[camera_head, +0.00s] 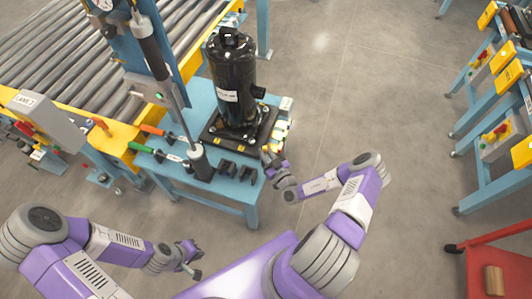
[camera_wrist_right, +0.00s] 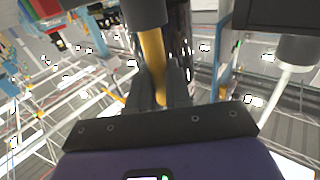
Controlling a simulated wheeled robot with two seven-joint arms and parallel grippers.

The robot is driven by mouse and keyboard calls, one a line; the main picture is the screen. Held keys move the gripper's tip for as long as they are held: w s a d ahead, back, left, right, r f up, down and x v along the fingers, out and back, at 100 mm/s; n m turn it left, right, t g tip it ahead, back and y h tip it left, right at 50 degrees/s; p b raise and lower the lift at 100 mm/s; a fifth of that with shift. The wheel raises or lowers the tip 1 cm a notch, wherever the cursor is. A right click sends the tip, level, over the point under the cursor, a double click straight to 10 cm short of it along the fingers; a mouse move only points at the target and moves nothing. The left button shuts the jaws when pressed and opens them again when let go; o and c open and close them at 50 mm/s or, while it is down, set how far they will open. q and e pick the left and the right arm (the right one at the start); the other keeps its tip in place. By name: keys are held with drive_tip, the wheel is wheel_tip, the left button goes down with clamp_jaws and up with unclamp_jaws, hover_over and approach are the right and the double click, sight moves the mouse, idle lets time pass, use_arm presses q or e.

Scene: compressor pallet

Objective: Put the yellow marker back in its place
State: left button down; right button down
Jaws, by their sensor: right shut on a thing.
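My right gripper (camera_head: 269,157) is at the right edge of the blue bench, low beside the compressor's base. In the right wrist view it (camera_wrist_right: 158,95) is shut on the yellow marker (camera_wrist_right: 153,62), a yellow rod between its two dark fingers. A dark part covers the marker's upper end in that view. In the head view the marker cannot be made out clearly at the gripper. My left gripper (camera_head: 190,258) is away from the bench at the bottom, with its fingers apart and nothing seen between them.
The black compressor (camera_head: 231,80) stands upright on a dark base on the blue bench (camera_head: 226,186). Green- and orange-handled tools (camera_head: 140,147) lie at its left. Small black holders (camera_head: 228,168) sit at the front edge. A red cart (camera_head: 495,245) is at right; floor between is clear.

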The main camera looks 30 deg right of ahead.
drive_tip(key=shift+f, duration=0.15)
drive_tip(key=c, duration=1)
unclamp_jaws()
drive_tip(key=s+p, duration=0.1)
drive_tip(key=s, duration=0.6)
drive_tip(key=shift+s+p, duration=0.3)
drive_tip(key=shift+p, duration=0.05)
